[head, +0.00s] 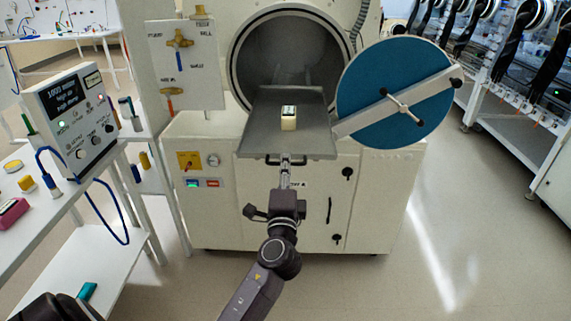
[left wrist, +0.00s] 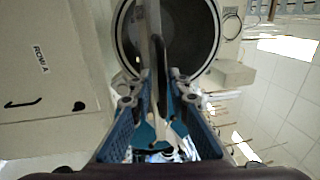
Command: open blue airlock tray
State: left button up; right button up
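The airlock tray (head: 258,132) is a grey metal plate, slid out of the round airlock chamber (head: 290,60). My left gripper (head: 287,164) is at the middle of this handle. In the left wrist view its fingers (left wrist: 162,88) stand apart, with the tray edge-on and the dark handle between them; they look open, though contact at the tips is hard to see. My right gripper is not clearly visible.
The round blue airlock door (head: 375,85) hangs open to the right of the tray, with a diagonal bar across it. A white side table (head: 60,215) with a control box (head: 72,115) stands at left. Open floor (head: 470,240) lies to the right.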

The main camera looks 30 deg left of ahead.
pick_arm(q)
jog(key=shift+o, duration=0.5)
jog(key=shift+s+r, duration=0.1)
jog(key=v, duration=1.2)
